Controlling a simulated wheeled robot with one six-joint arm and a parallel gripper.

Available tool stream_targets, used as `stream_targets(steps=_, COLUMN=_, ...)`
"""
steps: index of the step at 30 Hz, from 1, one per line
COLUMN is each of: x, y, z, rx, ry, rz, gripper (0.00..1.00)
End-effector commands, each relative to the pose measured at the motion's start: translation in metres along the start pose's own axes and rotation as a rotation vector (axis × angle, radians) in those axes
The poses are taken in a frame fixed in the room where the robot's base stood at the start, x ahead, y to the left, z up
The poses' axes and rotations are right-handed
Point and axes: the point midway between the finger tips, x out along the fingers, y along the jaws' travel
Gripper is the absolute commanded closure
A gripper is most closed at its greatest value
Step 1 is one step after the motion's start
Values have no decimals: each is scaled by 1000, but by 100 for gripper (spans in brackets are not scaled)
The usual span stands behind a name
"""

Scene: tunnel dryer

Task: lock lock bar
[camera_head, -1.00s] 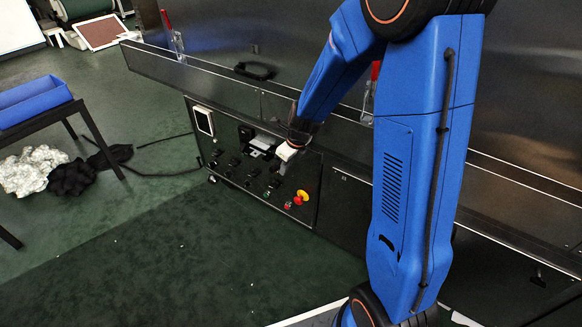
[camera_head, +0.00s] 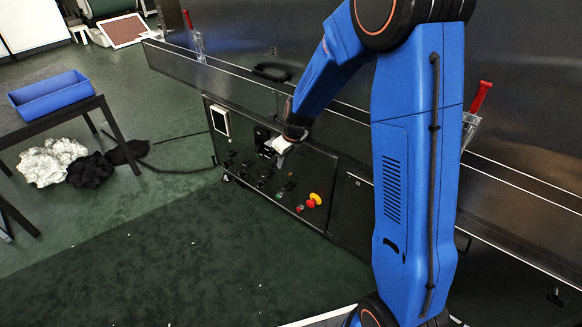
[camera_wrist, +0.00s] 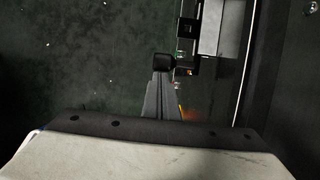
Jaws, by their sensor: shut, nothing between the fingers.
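My gripper (camera_head: 281,144) is in front of the upper part of the dark control panel. In the wrist view its shut, empty fingers (camera_wrist: 164,63) end in a black tip. Just right of the tip is a black bracket (camera_wrist: 187,62), with a bright metal plate (camera_wrist: 210,28) beyond. Whether the tip touches the bracket is unclear. A black fitting (camera_head: 262,136) shows left of my gripper on the panel. I cannot tell for sure which part is the lock bar; my gripper and arm hide some of this area.
The panel (camera_head: 250,180) carries several knobs and a yellow-and-red button (camera_head: 315,199). Red-handled clamps stand on the dryer, one at the right (camera_head: 478,105). A blue bin (camera_head: 50,94) sits on a dark table at the left. The green floor before the panel is clear.

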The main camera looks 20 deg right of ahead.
Motion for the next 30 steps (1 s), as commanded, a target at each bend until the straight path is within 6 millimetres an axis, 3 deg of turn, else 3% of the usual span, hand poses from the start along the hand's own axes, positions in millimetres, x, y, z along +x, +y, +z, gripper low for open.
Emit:
stream_targets(steps=17, x=-6, y=0, z=10, rx=0, ry=-8, rz=-3, gripper=100)
stream_targets(steps=30, x=-79, y=-1, z=6, rx=1, ry=-4, rz=-1, gripper=100)
